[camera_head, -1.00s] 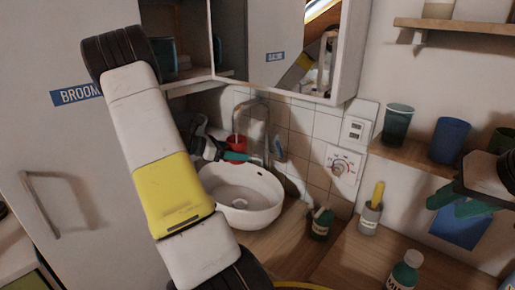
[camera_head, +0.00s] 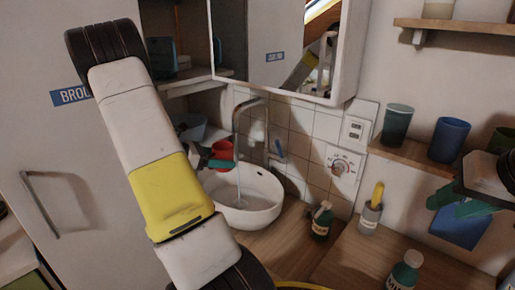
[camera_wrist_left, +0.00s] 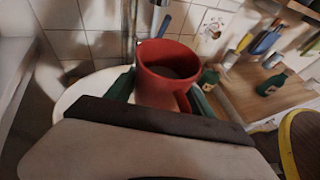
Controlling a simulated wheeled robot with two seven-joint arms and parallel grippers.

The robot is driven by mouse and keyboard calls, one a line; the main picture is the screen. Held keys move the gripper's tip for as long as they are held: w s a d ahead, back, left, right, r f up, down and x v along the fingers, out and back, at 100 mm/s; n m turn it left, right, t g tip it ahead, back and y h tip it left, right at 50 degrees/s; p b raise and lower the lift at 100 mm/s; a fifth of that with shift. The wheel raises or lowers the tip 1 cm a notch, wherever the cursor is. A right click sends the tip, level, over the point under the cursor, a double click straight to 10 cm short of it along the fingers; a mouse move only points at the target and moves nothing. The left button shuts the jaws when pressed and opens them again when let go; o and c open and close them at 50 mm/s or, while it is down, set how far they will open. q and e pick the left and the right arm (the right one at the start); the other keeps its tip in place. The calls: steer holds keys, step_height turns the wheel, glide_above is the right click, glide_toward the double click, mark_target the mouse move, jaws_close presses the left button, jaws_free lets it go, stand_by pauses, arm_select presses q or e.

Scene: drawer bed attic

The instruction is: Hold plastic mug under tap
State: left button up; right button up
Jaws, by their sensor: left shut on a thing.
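The red plastic mug (camera_head: 222,151) is held roughly upright above the white round basin (camera_head: 262,214), just left of the water falling from the metal tap (camera_head: 251,101). My left gripper (camera_head: 217,163) is shut on it. In the left wrist view the mug (camera_wrist_left: 166,85) sits between the green fingers, its opening facing up, with the tap column (camera_wrist_left: 129,35) behind it. I cannot tell whether water enters it. My right gripper (camera_head: 458,204) is at the right edge, its green fingers apart and empty, far from the mug.
A mirror cabinet (camera_head: 285,50) hangs above the tap. Dark green (camera_head: 397,124) and blue (camera_head: 449,140) cups stand on the right shelf. A green soap bottle (camera_head: 321,222), a brush holder (camera_head: 369,218) and another bottle (camera_head: 405,270) stand on the wooden counter.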

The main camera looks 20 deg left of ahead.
arm_select(q)
steer(key=shift+s, duration=0.1)
steer(key=s+a+r, duration=0.1)
steer(key=s+a, duration=0.1)
steer(key=s, duration=0.5)
stand_by(0.4)
